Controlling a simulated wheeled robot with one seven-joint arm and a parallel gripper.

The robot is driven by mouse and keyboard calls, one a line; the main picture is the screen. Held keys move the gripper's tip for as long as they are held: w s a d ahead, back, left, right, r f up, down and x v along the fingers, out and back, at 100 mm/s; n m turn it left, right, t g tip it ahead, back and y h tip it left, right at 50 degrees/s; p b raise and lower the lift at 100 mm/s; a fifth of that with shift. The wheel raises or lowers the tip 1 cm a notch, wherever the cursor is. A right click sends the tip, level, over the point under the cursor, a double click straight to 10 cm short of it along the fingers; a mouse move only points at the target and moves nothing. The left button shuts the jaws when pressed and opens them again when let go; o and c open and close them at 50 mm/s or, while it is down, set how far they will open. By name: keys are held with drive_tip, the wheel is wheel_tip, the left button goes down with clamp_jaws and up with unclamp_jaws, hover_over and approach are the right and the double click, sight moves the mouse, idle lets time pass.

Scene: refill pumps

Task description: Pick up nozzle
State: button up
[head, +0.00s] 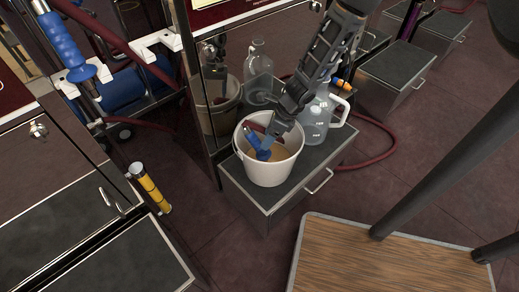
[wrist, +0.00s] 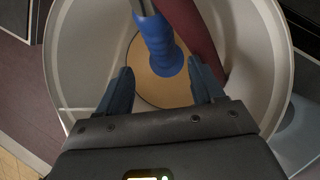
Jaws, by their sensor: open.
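The nozzle (head: 262,150), with a blue grip, stands tilted inside a white bucket (head: 283,170). In the wrist view the nozzle (wrist: 163,48) has a ribbed blue part and a grey metal spout, and its lower end shows between and just beyond my fingertips. My gripper (head: 268,143) reaches down into the bucket from above, beside the nozzle. In the wrist view my gripper (wrist: 162,78) is open, its two dark fingers on either side of the blue part with gaps visible. A dark red hose (wrist: 196,35) runs alongside. My arm partly hides the nozzle in the head view.
The bucket stands on a low dark-topped drawer box (head: 270,207), with tan liquid inside. A clear jug (head: 316,118) stands close behind it and a glass bottle (head: 258,68) shows at the back. A wood-topped table (head: 375,262) is at front right. Floor is clear between.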

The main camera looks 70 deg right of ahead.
drive_tip(key=shift+d+f, duration=0.1)
drive_tip(key=shift+f, duration=0.35)
drive_tip(key=shift+w+b+x, duration=0.2)
drive_tip(key=shift+b+x, duration=0.65)
drive_tip(key=shift+x, duration=0.9)
drive_tip(key=shift+w+b+x, duration=0.2)
drive_tip(key=shift+b+x, duration=0.6)
drive_tip(key=shift+x, duration=1)
drive_tip(key=shift+d+r, duration=0.1)
drive_tip(key=shift+r, duration=0.1)
clamp_jaws()
wheel_tip(320, 180, up, 17)
drive_tip(key=p, duration=1.3)
wheel_tip(320, 180, up, 6)
drive_tip(key=p, duration=0.6)
hover_over(259, 141)
drive_tip(key=shift+f, duration=0.15)
